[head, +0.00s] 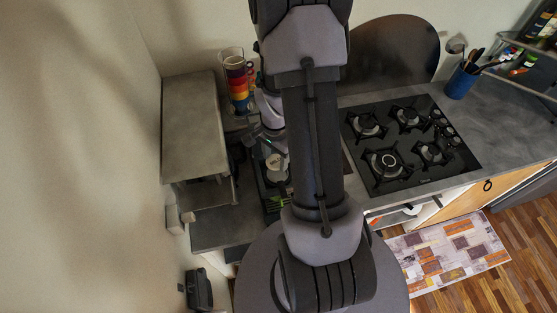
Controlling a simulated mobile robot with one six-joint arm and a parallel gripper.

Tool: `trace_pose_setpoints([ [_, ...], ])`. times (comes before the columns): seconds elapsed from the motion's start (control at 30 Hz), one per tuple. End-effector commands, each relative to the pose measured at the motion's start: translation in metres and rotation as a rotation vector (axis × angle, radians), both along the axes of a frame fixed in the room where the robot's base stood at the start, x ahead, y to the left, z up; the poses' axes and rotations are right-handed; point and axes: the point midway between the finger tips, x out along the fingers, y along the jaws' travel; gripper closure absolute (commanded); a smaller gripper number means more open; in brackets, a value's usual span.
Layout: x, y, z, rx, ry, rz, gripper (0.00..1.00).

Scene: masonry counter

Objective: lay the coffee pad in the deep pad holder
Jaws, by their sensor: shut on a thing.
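My gripper (257,138) is in the head view, left of my big arm link, low over the dark counter corner behind the coffee things. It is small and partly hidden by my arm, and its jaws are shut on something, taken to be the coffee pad. The pad itself is too small to make out. A pale round item (276,163) with dark marks lies just below the gripper, on or in a dark tray (265,188); I cannot tell whether it is part of the pad holder. The deep pad holder cannot be told apart here.
A rack of coloured cups (237,82) stands behind the gripper. A raised grey shelf top (193,118) is at left. Green items (277,201) lie in the tray. Right of my arm are a black gas hob (408,145) and a blue utensil pot (461,82).

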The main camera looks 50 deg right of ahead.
Motion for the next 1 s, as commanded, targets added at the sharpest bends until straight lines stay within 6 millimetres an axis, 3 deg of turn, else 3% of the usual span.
trace_pose_setpoints([
  [0.6,0.000,0.000,-0.053,-0.001,-0.001,0.001,0.88],
  [1.0,0.000,0.000,-0.053,0.000,0.000,0.000,0.88],
])
